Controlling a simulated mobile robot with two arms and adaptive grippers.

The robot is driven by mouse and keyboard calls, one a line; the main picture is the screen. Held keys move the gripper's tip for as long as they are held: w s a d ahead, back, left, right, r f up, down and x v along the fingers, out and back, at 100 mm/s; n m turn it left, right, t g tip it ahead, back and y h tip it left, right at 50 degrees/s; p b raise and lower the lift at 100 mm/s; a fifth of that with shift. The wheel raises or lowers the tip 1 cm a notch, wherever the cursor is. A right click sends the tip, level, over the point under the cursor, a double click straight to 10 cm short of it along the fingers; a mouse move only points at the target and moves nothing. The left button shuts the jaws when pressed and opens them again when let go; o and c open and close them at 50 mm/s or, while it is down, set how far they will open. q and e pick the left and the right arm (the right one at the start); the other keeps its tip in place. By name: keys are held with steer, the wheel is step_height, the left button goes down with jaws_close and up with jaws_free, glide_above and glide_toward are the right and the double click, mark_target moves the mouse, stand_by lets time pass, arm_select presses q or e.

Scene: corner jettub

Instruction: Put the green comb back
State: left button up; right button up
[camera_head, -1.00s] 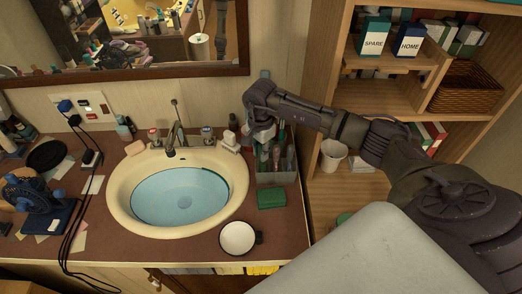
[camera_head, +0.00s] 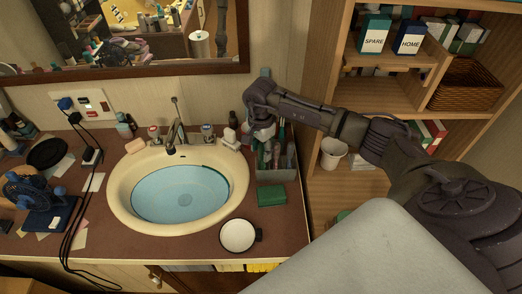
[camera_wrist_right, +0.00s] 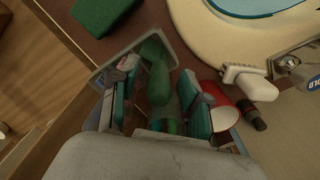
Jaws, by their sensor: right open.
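My right gripper (camera_head: 268,138) points down into the grey organizer box (camera_head: 286,178) to the right of the sink. In the right wrist view its two teal-padded fingers (camera_wrist_right: 157,105) are apart, inside the box (camera_wrist_right: 108,74). A rounded green object (camera_wrist_right: 156,68) stands between the fingers, with a visible gap on at least one side. I cannot tell whether it is the green comb; no comb teeth show clearly. The box's lower contents are hidden by the gripper. My left gripper is not in view.
A green block (camera_head: 271,197) lies in front of the box, and a round white-topped item (camera_head: 238,236) lies near the counter edge. The sink (camera_head: 120,205) is to the left. A white bottle (camera_wrist_right: 248,82) stands close by the box. The wooden shelf (camera_head: 315,190) is at right.

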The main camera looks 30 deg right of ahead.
step_height(320, 180, up, 11)
steer(key=b, duration=0.3)
steer(key=shift+f, duration=0.2)
steer(key=shift+r, duration=0.4)
steer(key=shift+f, duration=0.1)
